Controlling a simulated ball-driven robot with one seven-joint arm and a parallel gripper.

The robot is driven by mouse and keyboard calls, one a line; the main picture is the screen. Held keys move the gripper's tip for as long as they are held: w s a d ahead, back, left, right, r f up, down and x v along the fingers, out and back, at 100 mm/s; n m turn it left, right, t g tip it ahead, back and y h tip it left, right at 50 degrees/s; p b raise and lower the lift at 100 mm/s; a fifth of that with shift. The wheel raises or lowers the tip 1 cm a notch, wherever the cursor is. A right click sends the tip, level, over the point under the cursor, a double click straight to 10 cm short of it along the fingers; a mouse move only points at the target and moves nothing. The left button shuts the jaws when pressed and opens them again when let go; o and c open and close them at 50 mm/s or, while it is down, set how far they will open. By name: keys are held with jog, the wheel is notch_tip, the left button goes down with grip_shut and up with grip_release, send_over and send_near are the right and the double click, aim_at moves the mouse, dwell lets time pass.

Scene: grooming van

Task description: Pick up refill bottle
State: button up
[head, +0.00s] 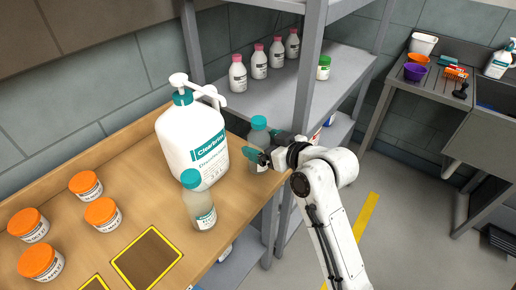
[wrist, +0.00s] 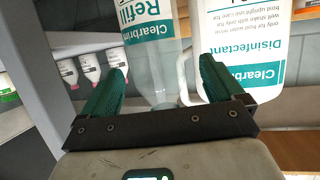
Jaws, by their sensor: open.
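A refill bottle with a teal cap (head: 257,124) stands at the right end of the wooden counter, partly hidden by my gripper. My gripper (head: 262,152) is open beside it, with its teal fingers towards the bottle. In the wrist view, the clear bottle labelled "Refill" (wrist: 147,35) appears upside down, between and beyond my open fingers (wrist: 163,70). I cannot tell whether a finger touches it. A second, similar teal-capped bottle (head: 199,208) stands nearer the front of the counter.
Orange-lidded jars (head: 101,214) stand on the counter (head: 135,150). A metal shelf (head: 275,92) holds pink-capped bottles.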

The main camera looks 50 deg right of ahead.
jog(key=x, duration=0.5)
jog(key=shift+d+p, duration=0.15)
jog(key=shift+p, duration=0.25)
jog(key=shift+s, duration=0.1)
jog(key=c, duration=1)
jog(key=shift+r, duration=0.1)
